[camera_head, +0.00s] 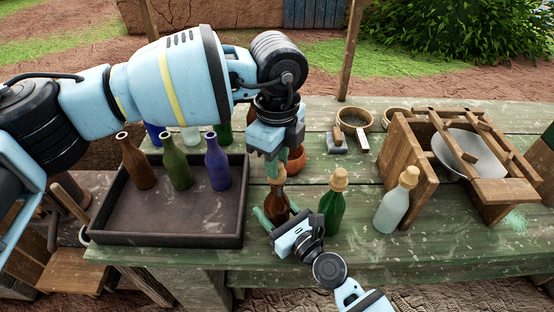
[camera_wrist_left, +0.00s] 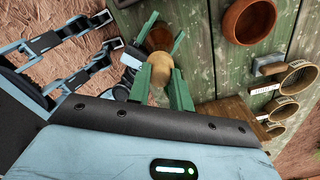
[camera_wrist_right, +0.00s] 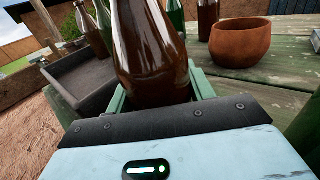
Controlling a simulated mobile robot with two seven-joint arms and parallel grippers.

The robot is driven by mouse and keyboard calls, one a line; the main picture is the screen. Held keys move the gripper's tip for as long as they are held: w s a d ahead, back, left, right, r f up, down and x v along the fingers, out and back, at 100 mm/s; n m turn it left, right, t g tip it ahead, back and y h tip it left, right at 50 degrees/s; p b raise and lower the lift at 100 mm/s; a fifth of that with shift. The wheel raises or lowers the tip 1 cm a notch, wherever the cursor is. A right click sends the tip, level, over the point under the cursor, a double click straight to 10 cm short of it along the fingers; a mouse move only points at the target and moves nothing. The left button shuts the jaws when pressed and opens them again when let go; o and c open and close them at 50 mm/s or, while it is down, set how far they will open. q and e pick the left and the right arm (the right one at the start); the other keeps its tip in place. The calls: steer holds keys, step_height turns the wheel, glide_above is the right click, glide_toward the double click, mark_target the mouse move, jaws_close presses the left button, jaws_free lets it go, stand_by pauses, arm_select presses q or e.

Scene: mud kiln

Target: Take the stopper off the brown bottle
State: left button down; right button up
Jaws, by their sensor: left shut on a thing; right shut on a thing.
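The brown bottle (camera_head: 277,208) stands upright at the front of the green table. My right gripper (camera_head: 279,214) is shut around its body from the front; the bottle fills the right wrist view (camera_wrist_right: 150,45) between the fingers. My left gripper (camera_head: 276,168) comes from above and is shut on the tan stopper (camera_wrist_left: 160,66) at the bottle's top. In the left wrist view the brown bottle (camera_wrist_left: 158,38) shows just beyond the stopper. The fingers partly hide the stopper in the head view, so I cannot tell whether it is still seated in the neck.
A green bottle (camera_head: 331,212) and a pale bottle (camera_head: 390,209), both stoppered, stand to the right. A dark tray (camera_head: 180,233) with open bottles lies left. A clay bowl (camera_wrist_right: 240,42) is close behind. A wooden frame (camera_head: 405,150) with a bowl stands at right.

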arm_select(q)
steer(key=shift+r, duration=2)
arm_select(e)
steer(key=o, duration=1.5)
steer(key=shift+c, duration=0.2)
arm_select(q)
step_height(320, 180, down, 2)
steer(key=shift+f+b, duration=0.15)
steer(key=shift+b, duration=0.3)
arm_select(e)
steer(key=v, duration=1)
steer(key=shift+s+d+f, duration=0.15)
steer(key=shift+s+d, duration=0.1)
steer(key=shift+s, duration=0.05)
arm_select(q)
steer(key=shift+f, duration=0.2)
arm_select(e)
steer(key=shift+s+d, duration=0.4)
steer(key=shift+s, duration=0.15)
